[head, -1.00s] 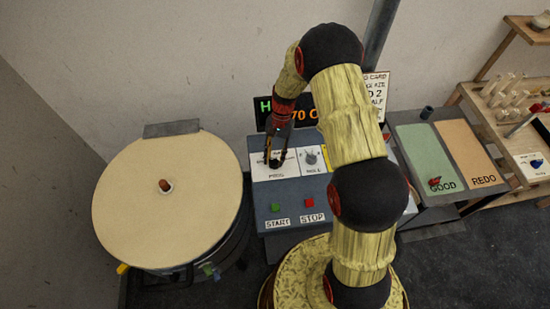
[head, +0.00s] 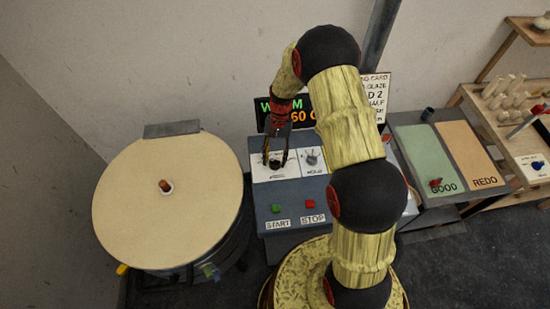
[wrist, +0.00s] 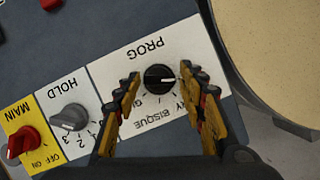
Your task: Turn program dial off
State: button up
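The program dial is a black round knob (wrist: 159,78) on a white panel marked PROG in the wrist view. A pale pointer line on it points toward the picture's right. Lettering including BISQUE lies around it, partly hidden by my fingers. My gripper (wrist: 160,76) is open, with one fingertip on each side of the dial and visible gaps between. In the head view my gripper (head: 275,161) points down over the PROG panel (head: 260,174) of the control box. The dial there is small and mostly between the fingers.
A grey HOLD dial (wrist: 70,118) and a red MAIN switch (wrist: 23,142) sit beside the PROG panel. Green START (head: 276,209) and red STOP (head: 309,204) buttons are in front. A round kiln lid (head: 125,215) is at left. The lit display (head: 300,116) is partly hidden by my arm.

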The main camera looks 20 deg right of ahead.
jog(key=shift+o, duration=0.7)
jog(key=v, duration=1.2)
jog(key=shift+w+f, duration=0.1)
jog(key=s+a+r+n+t+h+b, duration=0.1)
jog(key=s+r+n+t+b, duration=0.2)
jog(key=s+b, duration=0.5)
jog(key=s+a+r+n+t+h+b, duration=0.1)
jog(key=s+r+t+b, duration=0.5)
jog(key=s, duration=1.3)
notch_tip(320, 180, up, 2)
jog(key=a+n+b, duration=0.1)
jog(key=n+b, duration=0.1)
jog(key=shift+n, duration=0.3)
